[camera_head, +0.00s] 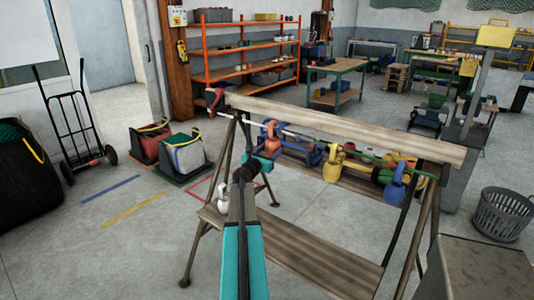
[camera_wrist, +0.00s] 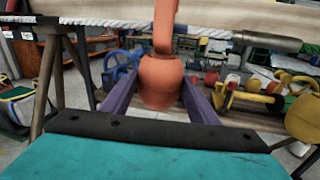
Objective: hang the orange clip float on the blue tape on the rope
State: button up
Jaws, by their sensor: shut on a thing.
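The orange clip float (camera_wrist: 162,82) hangs upright between the purple fingers of my gripper (camera_wrist: 160,92) in the wrist view. My gripper is shut on its round body. Its neck rises in front of the white rope (camera_wrist: 95,22); I cannot tell whether its clip is around the rope. In the head view the orange float (camera_head: 270,146) is at the rope's left half, with my gripper (camera_head: 262,158) at it.
A yellow float (camera_head: 333,168) and a blue float (camera_head: 395,187) hang farther right along the rope. A wooden beam (camera_head: 340,128) runs just behind the rope on a trestle frame. A lower plank (camera_head: 290,255) lies below. Several colourful items sit on a shelf behind.

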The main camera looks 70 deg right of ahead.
jog(key=shift+s+d, duration=0.2)
jog(key=shift+d, duration=0.5)
jog(key=shift+s+d, duration=0.15)
jog(key=shift+d, duration=0.55)
jog(key=shift+a+f+b, duration=0.1)
jog(key=shift+f+b, duration=1)
jog(key=shift+f, duration=0.3)
jog(key=o, duration=1.1)
jog(key=shift+o, duration=0.2)
jog(key=shift+a, duration=0.1)
